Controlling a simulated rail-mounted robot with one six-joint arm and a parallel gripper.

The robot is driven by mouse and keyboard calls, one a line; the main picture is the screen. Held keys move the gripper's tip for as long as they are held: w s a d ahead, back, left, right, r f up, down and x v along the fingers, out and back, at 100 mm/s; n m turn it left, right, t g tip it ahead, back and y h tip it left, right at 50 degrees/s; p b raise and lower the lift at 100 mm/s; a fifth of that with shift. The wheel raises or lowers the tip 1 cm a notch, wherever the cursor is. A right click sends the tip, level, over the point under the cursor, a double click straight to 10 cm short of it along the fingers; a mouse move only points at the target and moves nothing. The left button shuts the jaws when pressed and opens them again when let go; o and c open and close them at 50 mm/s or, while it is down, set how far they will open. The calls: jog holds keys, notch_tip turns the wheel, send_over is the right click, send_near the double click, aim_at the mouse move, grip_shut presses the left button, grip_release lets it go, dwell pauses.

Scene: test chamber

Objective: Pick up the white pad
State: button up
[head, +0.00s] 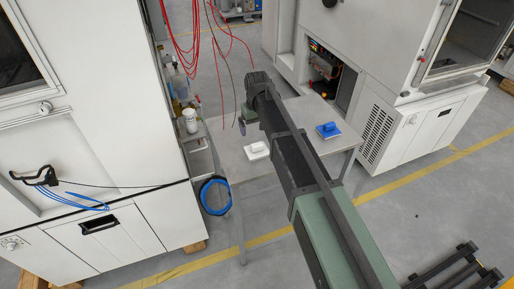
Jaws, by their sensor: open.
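The white pad (257,151) lies on the grey table, left of my arm, with a small raised block on top. My gripper (242,127) is at the far end of my arm, over the table's back part. It is small and dark in the head view. It is open, with nothing seen between its fingers, and it is apart from the white pad, farther back.
A blue pad (328,130) lies on the table (285,119), right of my arm. White bottles (190,121) stand at its left edge. Red cables (196,40) hang behind. White cabinets (105,110) flank both sides. A blue hose coil (215,195) hangs at the front left.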

aim_at(257, 144)
jog(key=shift+s+d+f+b, duration=0.1)
jog(key=shift+s+f+b, duration=0.15)
jog(key=shift+b, duration=0.05)
notch_tip(257, 144, down, 11)
jog(key=b, duration=1)
jog(key=shift+s+r+b, duration=0.1)
jog(key=shift+b, duration=0.25)
jog(key=shift+r, duration=0.25)
jog(key=c, duration=0.7)
